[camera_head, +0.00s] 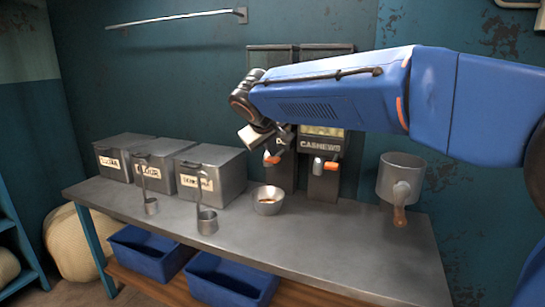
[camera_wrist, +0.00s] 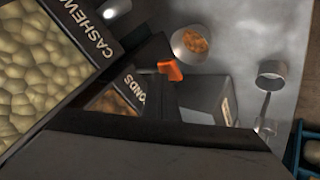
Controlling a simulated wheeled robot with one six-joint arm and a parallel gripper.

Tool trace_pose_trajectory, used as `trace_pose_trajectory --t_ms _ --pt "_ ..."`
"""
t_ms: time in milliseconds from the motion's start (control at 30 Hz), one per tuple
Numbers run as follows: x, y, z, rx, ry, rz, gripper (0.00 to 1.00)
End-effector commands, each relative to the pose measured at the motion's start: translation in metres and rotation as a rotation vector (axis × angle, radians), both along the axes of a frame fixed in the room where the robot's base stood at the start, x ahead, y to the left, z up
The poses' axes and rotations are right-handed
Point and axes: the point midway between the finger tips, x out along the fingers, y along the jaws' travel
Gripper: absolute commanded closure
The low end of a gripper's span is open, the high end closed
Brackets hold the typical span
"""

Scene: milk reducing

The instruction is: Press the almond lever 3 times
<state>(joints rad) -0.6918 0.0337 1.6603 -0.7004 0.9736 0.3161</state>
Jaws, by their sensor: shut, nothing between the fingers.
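The almond dispenser stands at the back of the counter, mostly hidden behind my gripper in the head view. In the wrist view its label (camera_wrist: 128,92) ends in "ONDS". The almond lever has an orange tip (camera_head: 271,158), which also shows in the wrist view (camera_wrist: 170,70). My gripper (camera_head: 254,138) is shut and empty, just above and left of this lever in the head view. I cannot tell whether it touches the lever. A metal bowl (camera_head: 268,206) with brown pieces in it stands below the lever; it also shows in the wrist view (camera_wrist: 203,60).
The cashew dispenser (camera_head: 320,146) with its own orange lever (camera_head: 331,166) stands close on the right. Metal bins (camera_head: 212,180) and a ladle cup (camera_head: 207,222) are to the left. The counter's front right is clear.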

Motion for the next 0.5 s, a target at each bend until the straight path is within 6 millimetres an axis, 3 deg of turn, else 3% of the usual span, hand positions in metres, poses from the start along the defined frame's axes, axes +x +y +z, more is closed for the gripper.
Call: trace_pose_trajectory --t_ms 500 --pt "0.0 -0.0001 -0.0057 -0.001 0.001 0.0 1.0"
